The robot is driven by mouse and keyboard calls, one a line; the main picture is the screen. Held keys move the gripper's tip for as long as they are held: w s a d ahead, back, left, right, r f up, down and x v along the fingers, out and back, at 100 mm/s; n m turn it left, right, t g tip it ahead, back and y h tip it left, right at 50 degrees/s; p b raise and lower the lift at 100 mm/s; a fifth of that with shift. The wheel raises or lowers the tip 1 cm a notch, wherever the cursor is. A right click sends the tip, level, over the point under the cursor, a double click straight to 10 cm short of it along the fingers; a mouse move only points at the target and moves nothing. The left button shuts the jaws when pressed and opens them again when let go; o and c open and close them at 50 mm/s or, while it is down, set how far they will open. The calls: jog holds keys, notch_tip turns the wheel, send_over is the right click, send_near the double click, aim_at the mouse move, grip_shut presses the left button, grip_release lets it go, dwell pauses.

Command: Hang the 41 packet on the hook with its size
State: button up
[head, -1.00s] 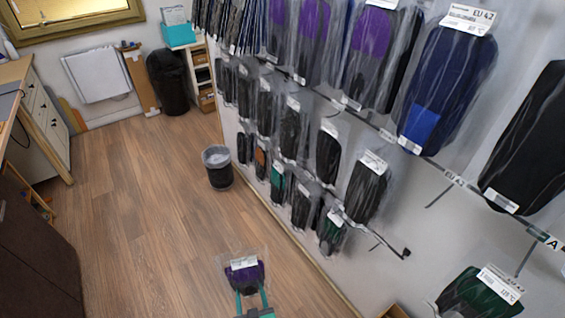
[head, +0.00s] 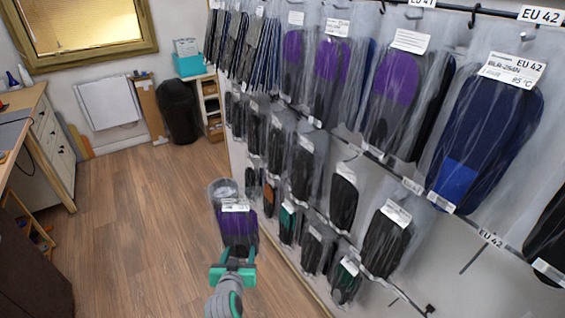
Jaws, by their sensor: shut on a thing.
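My gripper (head: 236,256), with green fingers, is shut on a clear packet (head: 234,226) at the lower middle of the head view. The packet holds a dark purple and black insole and has a white label near its top; its print is too small to read. It is upright in the air, left of the rack wall. At the top of the wall, a rail (head: 470,9) carries size signs: an EU 41 sign (head: 423,3), partly cut off by the frame's top, and an EU 42 sign (head: 540,15). Purple insole packets (head: 393,88) hang left of a blue EU 42 packet (head: 487,125).
Lower rows of dark packets (head: 343,198) hang along the wall, with bare hook rods (head: 405,298) sticking out at the lower right. A black bin (head: 180,110) and small shelf (head: 210,105) stand at the back. A drawer desk (head: 50,140) is at left. The wood floor (head: 140,220) is clear.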

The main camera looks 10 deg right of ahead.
jog(key=w+d+r+m+h, duration=0.1)
jog(key=r, duration=0.4)
jog(key=w+r+m+h, duration=0.1)
jog(key=r, duration=0.5)
jog(key=w+d+r+m+g+h, duration=0.1)
jog(key=w+r, duration=0.1)
jog(key=r, duration=0.4)
jog(key=shift+d+r, duration=0.2)
jog(key=shift+d, duration=0.15)
notch_tip(320, 180, up, 22)
jog(key=m+g+h, duration=0.4)
jog(key=m+g, duration=0.1)
jog(key=m, duration=0.1)
send_over(241, 206)
jog(key=s+d, duration=0.7)
jog(key=s, duration=0.1)
jog(key=s+d+r+m+g+h, duration=0.1)
jog(key=s+d+r+m+g, duration=0.15)
jog(key=s+r, duration=0.6)
jog(key=w+d+f, duration=0.1)
jog(key=d, duration=0.5)
jog(key=shift+w+d+f, duration=0.2)
jog(key=shift+w+f, duration=0.1)
jog(key=shift+w, duration=0.05)
